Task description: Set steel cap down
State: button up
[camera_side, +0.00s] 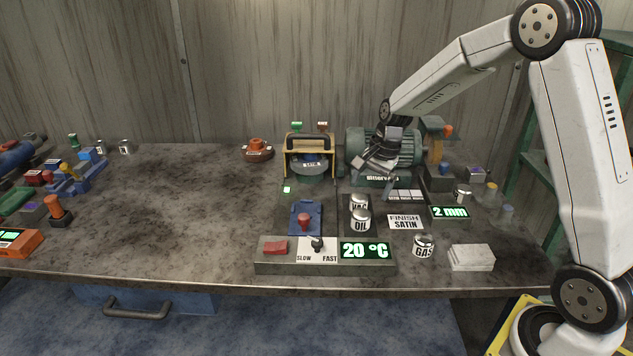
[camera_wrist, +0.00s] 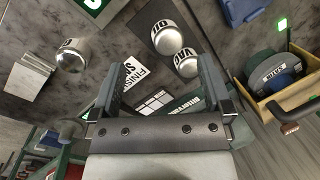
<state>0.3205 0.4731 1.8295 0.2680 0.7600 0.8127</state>
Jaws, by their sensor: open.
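Several steel caps are in view, and which one the task means cannot be told. The OIL cap (camera_side: 360,222) and the VAC cap (camera_side: 359,203) stand close together on a dark plate. The GAS cap (camera_side: 424,246) stands apart at the front right. The wrist view shows the OIL cap (camera_wrist: 167,40), the VAC cap (camera_wrist: 186,65) and the GAS cap (camera_wrist: 71,58). A further steel cap (camera_side: 462,193) stands at the right. My gripper (camera_side: 368,164) is in front of the green motor, above the bench. Its fingers (camera_wrist: 166,66) are apart with nothing held between them.
The green motor (camera_side: 355,146) and the wooden-sided machine (camera_side: 309,158) stand at the back. The front control panel (camera_side: 270,266) and white blocks (camera_side: 472,257) lie near the bench edge. The bench's left middle (camera_side: 175,210) is clear.

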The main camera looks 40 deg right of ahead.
jog(key=s+a+n, duration=0.5)
jog(key=s+n, duration=0.2)
jog(key=s, duration=0.1)
jog(key=s+a+f+n+h, duration=0.1)
jog(key=s+a+n, duration=0.5)
jog(key=s+n, duration=0.2)
jog(key=shift+s+a+f+t+h, duration=0.25)
jog(key=shift+s+t+h, duration=0.05)
jog(key=shift+s+t, duration=0.1)
jog(key=shift+w, duration=0.1)
dwell(0.6)
